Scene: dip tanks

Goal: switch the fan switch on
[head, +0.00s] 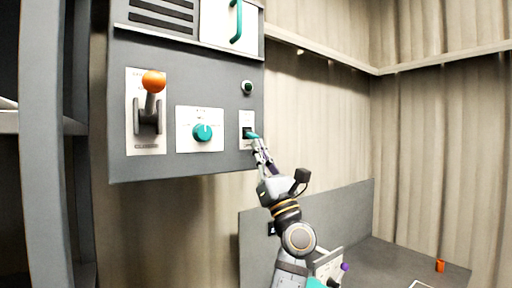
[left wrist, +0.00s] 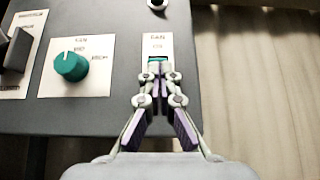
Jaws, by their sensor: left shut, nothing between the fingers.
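The fan switch (head: 247,130) is a small dark and teal switch on a white plate at the lower right of the grey control box. In the left wrist view the fan switch (left wrist: 157,59) shows as a teal strip under its label. My left gripper (head: 255,142) is shut and empty, with its fingertips at the lower part of the switch. In the left wrist view the left gripper's tips (left wrist: 157,72) cover most of the switch. I cannot tell if they touch it, or which way it is set. My right gripper is not in view.
A teal knob (head: 203,132) on a white plate is left of the switch. Further left is an orange-topped lever (head: 153,82). A dark round indicator (head: 247,87) is above the switch. A grey bench (head: 400,262) with a small orange object (head: 440,265) is lower right.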

